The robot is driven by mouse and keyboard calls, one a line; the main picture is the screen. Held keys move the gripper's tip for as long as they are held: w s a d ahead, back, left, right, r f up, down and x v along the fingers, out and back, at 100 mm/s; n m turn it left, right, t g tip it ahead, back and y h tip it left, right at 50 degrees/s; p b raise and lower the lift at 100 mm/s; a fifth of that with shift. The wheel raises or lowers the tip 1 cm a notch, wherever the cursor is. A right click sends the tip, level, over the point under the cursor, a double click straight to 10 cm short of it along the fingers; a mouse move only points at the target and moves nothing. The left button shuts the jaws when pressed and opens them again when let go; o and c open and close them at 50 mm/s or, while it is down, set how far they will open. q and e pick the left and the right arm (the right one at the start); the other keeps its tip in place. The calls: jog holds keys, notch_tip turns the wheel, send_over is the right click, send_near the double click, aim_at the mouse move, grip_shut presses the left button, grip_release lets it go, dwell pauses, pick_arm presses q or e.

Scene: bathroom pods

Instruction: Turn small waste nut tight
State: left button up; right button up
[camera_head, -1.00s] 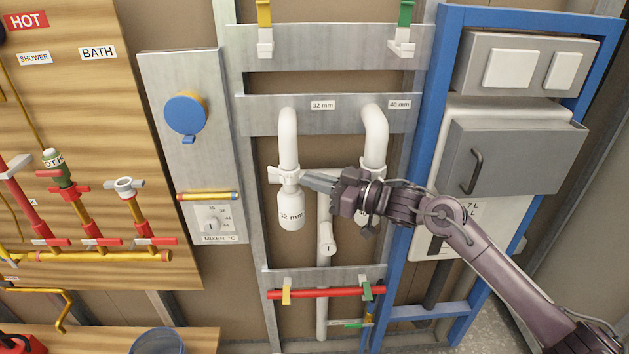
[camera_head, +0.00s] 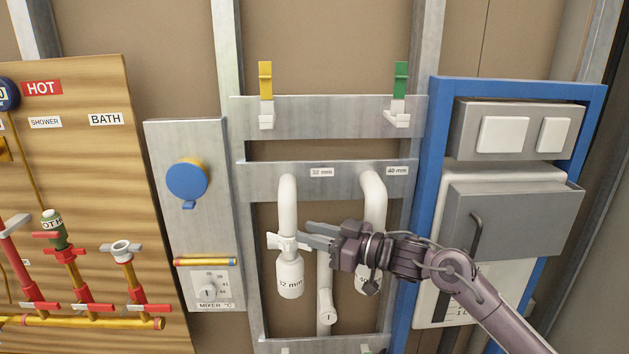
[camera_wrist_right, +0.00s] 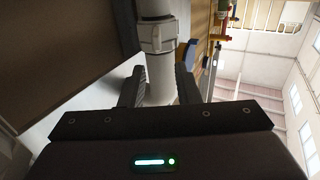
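My left gripper is not in view.
The 40 mm pipe (camera_head: 373,195) stands to the right, partly behind my right gripper. A blue frame (camera_head: 434,150) with a grey box (camera_head: 515,215) is further right. The mixer panel (camera_head: 187,240) and the wooden valve board (camera_head: 95,180) are on the left.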

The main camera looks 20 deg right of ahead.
notch_tip(320, 180, up, 17)
jog(key=shift+f+b, duration=0.15)
jog(key=shift+b, duration=0.25)
jog(key=shift+o, duration=0.4)
